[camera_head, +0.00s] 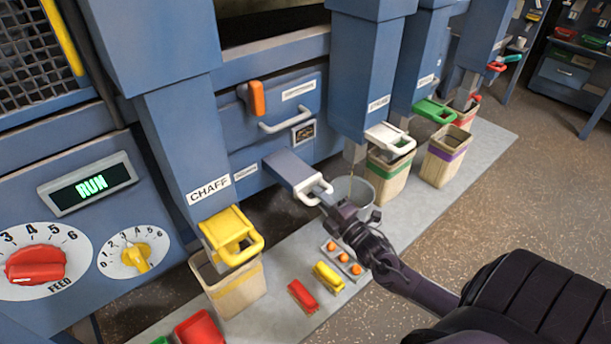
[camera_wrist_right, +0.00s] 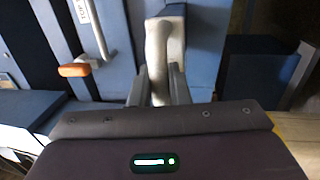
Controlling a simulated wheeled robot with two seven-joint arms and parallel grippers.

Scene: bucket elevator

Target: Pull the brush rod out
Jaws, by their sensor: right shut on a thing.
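A white loop handle (camera_head: 314,192) sits on the end of a blue-grey bar (camera_head: 290,168) that sticks out from the machine front, below the drawer; I take this to be the brush rod. My right gripper (camera_head: 328,203) is shut on this handle. In the right wrist view the white handle (camera_wrist_right: 158,55) stands between the two fingers of my right gripper (camera_wrist_right: 158,88). The bar's inner end is hidden inside the machine. My left gripper is not in view.
A drawer (camera_head: 284,118) with an orange latch (camera_head: 257,98) is above the bar. A metal bucket (camera_head: 353,191) stands just behind my right gripper. A yellow gate handle (camera_head: 232,236) over a bin (camera_head: 236,289) is at left. Small coloured pieces lie on the grey mat (camera_head: 268,318).

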